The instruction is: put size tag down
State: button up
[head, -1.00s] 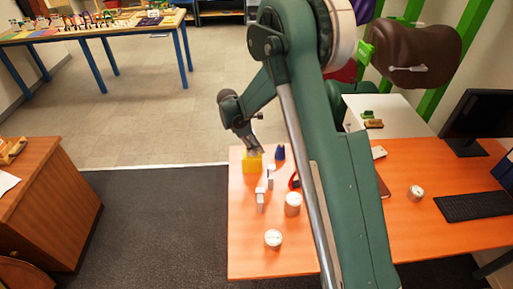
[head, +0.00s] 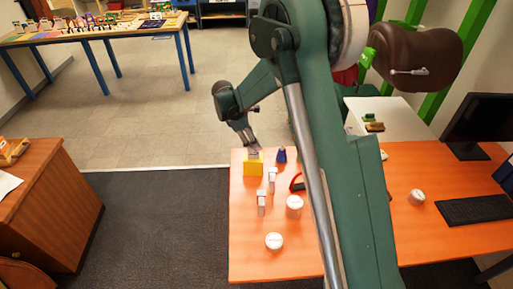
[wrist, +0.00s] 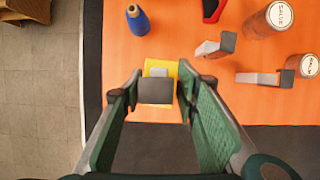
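A grey size tag (wrist: 156,90) with a pale part rests on the yellow block (wrist: 159,113) in the wrist view. The yellow block (head: 253,168) stands near the far left corner of the orange table. My gripper (wrist: 159,82) is open, with one green finger on each side of the tag and a gap to each. In the head view my gripper (head: 253,147) is just above the block, and the tag is small and hard to make out there.
Two similar grey-white tags (wrist: 218,47) (wrist: 262,78) stand to the right on the orange table (head: 250,260). A blue cone (head: 281,155), a red-black item (head: 297,182) and white-lidded jars (head: 294,207) (head: 274,241) are also there. Table edges lie close to the block.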

jog(key=shift+v, duration=3.4)
jog(key=shift+d, duration=0.1)
jog(key=shift+s+d+r, duration=0.25)
jog(key=shift+r, duration=0.25)
jog(key=s+d+r+m+t+y, duration=0.1)
jog(key=s+d+r+m, duration=0.4)
jog(key=s+r, duration=0.4)
jog(key=s+d+r+m+t+y, duration=0.2)
jog(key=s+d+r+m, duration=0.1)
jog(key=s+d+r, duration=0.55)
jog(key=s+d+m+t, duration=0.2)
jog(key=s+m, duration=0.3)
jog(key=s, duration=0.7)
jog(key=s+d+m+t+y, duration=0.1)
jog(key=s+d+m, duration=0.3)
jog(key=s, duration=0.8)
jog(key=shift+s+f+m+t+y, duration=0.3)
jog(key=shift+f+m+t, duration=0.1)
jog(key=shift+m, duration=0.1)
